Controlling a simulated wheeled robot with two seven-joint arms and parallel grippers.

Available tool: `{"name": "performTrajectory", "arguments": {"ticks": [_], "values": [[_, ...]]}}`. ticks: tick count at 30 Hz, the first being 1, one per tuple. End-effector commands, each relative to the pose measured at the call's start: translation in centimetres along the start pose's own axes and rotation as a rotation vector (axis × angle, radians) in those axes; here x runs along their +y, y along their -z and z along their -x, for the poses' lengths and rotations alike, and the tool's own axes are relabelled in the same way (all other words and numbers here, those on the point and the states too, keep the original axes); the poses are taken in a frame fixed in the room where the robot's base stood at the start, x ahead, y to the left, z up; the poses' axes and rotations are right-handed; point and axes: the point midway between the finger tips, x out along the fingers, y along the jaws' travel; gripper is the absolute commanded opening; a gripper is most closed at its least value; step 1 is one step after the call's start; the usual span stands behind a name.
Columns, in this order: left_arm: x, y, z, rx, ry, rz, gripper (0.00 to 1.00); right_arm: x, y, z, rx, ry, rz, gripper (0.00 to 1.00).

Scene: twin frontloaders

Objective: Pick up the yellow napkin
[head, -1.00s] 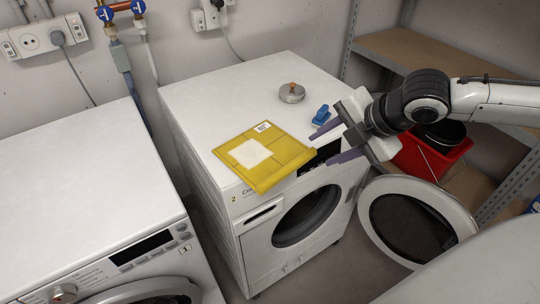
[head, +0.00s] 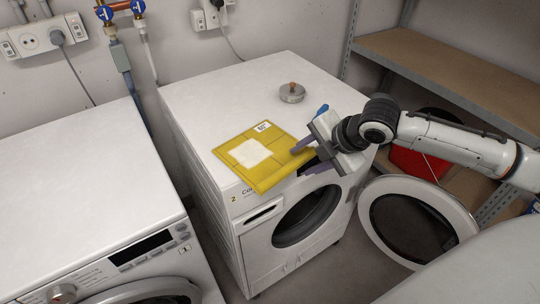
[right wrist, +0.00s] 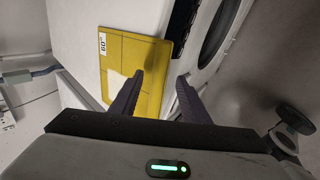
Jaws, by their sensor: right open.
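The yellow napkin (head: 235,165) lies flat on top of the right-hand washing machine (head: 240,95), at its front edge. It has a white square in the middle and a small printed label at its back corner. My right gripper (head: 302,161) is open and empty at the napkin's right edge, with one finger overlapping that edge in the head view. In the right wrist view the napkin (right wrist: 150,60) shows beyond and between the open fingers (right wrist: 160,78). I cannot tell whether a finger touches it. My left gripper is not in view.
A round metal item (head: 291,93) and a partly hidden blue object (head: 322,109) sit on the same machine. Its round door (head: 464,222) hangs open at the right. A second washer (head: 85,190) stands at the left. Shelves (head: 440,65) and a red bin (head: 415,163) are behind my right arm.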

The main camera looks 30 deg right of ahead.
Motion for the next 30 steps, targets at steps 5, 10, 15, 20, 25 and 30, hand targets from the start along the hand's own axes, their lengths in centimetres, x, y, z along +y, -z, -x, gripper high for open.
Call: {"name": "performTrajectory", "arguments": {"ticks": [5, 10, 15, 20, 25, 30], "values": [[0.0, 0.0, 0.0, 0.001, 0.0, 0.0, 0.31, 0.0, 0.0, 0.0, 0.0, 0.0, 0.001, 0.39], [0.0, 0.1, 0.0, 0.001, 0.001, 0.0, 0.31, 0.0, 0.0, 0.1, 0.0, 0.0, 0.0, 0.1], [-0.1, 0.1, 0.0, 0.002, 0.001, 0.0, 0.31, 0.0, 0.0, 0.1, 0.0, -0.001, 0.0, 0.0], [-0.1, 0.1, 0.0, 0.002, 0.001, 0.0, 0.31, 0.2, 0.0, 0.2, -0.001, -0.002, 0.001, 0.0], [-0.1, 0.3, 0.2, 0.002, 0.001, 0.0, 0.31, 1.6, -0.1, 2.0, -0.003, -0.006, 0.003, 0.0], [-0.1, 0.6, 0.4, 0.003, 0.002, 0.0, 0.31, 3.7, -0.1, 4.9, -0.002, -0.006, 0.002, 0.0]]}}
